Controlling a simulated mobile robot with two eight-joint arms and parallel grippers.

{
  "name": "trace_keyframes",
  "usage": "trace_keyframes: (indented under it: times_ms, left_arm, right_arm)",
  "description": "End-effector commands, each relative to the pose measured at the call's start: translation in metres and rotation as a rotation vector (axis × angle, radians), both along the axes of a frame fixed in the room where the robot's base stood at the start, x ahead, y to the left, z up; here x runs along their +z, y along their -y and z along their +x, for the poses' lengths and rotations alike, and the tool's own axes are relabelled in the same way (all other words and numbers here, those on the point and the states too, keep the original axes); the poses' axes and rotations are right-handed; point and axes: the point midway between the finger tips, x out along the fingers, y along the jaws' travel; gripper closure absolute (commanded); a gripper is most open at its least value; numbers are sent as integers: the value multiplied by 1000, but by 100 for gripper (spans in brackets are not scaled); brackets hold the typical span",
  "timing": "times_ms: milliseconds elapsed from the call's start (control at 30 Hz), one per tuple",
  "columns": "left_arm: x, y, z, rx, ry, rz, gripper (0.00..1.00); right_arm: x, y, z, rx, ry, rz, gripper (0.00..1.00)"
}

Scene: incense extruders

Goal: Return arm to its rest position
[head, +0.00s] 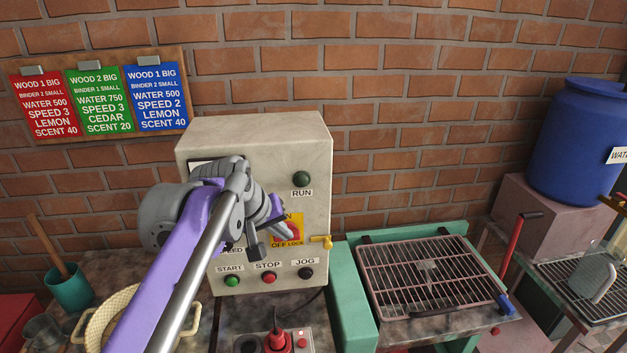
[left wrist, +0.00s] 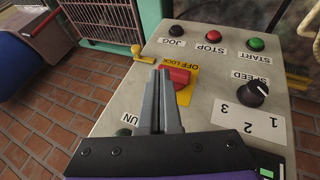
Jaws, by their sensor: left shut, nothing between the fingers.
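My left gripper (head: 256,244) is in front of the control box (head: 255,138) in the head view, and the arm hides part of the box's face. In the left wrist view the gripper's two fingers (left wrist: 161,84) lie together, shut and empty, beside the red switch (left wrist: 177,78) on its yellow OFF LOCK plate (left wrist: 185,92). I cannot tell whether the fingertips touch the switch. My right gripper is not in view.
The box carries a START button (head: 232,281), a STOP button (head: 268,278), a JOG button (head: 305,273), a RUN light (head: 302,179) and a speed knob (left wrist: 252,93). A wire rack (head: 428,279) stands to the right, and a blue barrel (head: 575,145) beyond it.

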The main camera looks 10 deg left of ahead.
Motion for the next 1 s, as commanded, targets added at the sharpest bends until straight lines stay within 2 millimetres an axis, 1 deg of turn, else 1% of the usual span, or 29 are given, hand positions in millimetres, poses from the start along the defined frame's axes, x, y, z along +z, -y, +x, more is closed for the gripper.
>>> trace_keyframes:
  times_ms: [67, 167, 267, 300, 367, 400, 500, 600, 700, 733, 800, 1000]
  left_arm:
    - [-8, -1, -10, -11, 0, 17, 100]
    - [-32, -5, -38, -39, 2, 68, 100]
    - [-71, -11, -82, -84, 4, 146, 100]
    - [-90, -14, -102, -104, 5, 180, 100]
    - [-118, -19, -130, -133, 4, 231, 100]
    - [-136, -22, -148, -151, 4, 262, 100]
    - [-178, -30, -188, -191, 3, 331, 100]
    - [-208, -35, -217, -221, 1, 382, 100]
    - [-225, -38, -232, -238, 0, 409, 100]
    - [-228, -39, -235, -240, 0, 415, 100]
    - [-231, -40, -237, -244, 0, 420, 100]
    - [-231, -40, -237, -243, 0, 420, 100]
  right_arm:
    - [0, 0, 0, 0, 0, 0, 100]
    - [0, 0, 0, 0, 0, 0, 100]
    - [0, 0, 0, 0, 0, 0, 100]
    - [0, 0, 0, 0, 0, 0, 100]
    - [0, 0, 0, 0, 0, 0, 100]
    - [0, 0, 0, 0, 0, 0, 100]
    - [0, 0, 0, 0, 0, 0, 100]
    - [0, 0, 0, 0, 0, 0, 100]
    - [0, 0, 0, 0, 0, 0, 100]
    - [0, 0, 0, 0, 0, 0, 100]
    - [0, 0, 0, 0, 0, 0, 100]
    - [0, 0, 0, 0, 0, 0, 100]
